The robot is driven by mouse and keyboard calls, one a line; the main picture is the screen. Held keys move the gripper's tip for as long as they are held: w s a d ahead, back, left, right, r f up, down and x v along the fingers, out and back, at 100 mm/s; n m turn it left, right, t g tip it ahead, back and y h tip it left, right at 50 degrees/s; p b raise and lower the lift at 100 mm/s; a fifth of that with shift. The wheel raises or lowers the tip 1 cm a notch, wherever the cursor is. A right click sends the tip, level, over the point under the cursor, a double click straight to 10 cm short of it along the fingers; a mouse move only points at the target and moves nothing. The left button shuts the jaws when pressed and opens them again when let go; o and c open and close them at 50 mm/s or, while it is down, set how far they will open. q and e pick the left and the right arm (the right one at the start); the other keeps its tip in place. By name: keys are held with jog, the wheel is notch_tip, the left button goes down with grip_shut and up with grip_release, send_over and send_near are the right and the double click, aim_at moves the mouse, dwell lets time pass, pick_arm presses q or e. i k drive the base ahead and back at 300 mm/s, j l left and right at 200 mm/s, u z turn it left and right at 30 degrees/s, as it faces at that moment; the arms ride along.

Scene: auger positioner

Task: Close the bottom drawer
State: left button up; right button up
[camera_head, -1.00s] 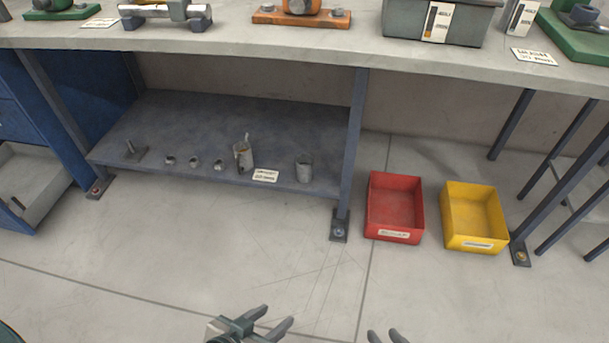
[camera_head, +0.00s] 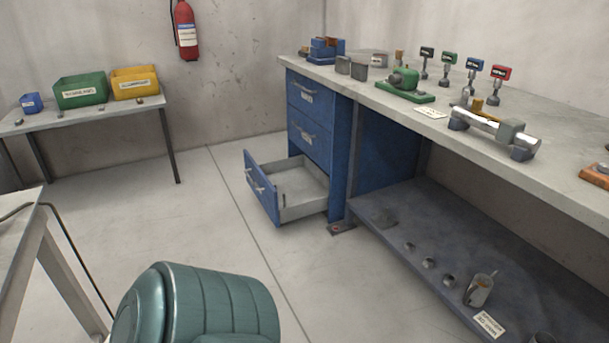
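The bottom drawer (camera_head: 262,188) of the blue cabinet (camera_head: 341,135) under the workbench is pulled out to the left. Its blue front with a handle stands well away from the cabinet, and its grey inside shows and looks mostly empty. The two drawers above it are shut. A teal rounded link of my arm fills the bottom left of the view, some way in front of the drawer and apart from it. Neither of my grippers is in view.
The workbench top (camera_head: 520,170) and its lower shelf (camera_head: 440,240) with small parts run along the right. A table with bins (camera_head: 85,117) stands at the back left, another table (camera_head: 22,225) at the left edge. Floor (camera_head: 210,230) before the drawer is clear.

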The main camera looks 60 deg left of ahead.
aim_at(306, 188)
jog(key=i+j, duration=0.15)
jog(key=j, duration=0.2)
jog(key=i+j, duration=0.1)
jog(key=j, duration=0.3)
jog(key=i+j, duration=0.15)
jog(key=j, duration=0.2)
jog(key=i+j, duration=0.15)
jog(key=j, duration=0.25)
jog(key=i+j, duration=0.1)
jog(key=j, duration=0.25)
jog(key=u, duration=2.5)
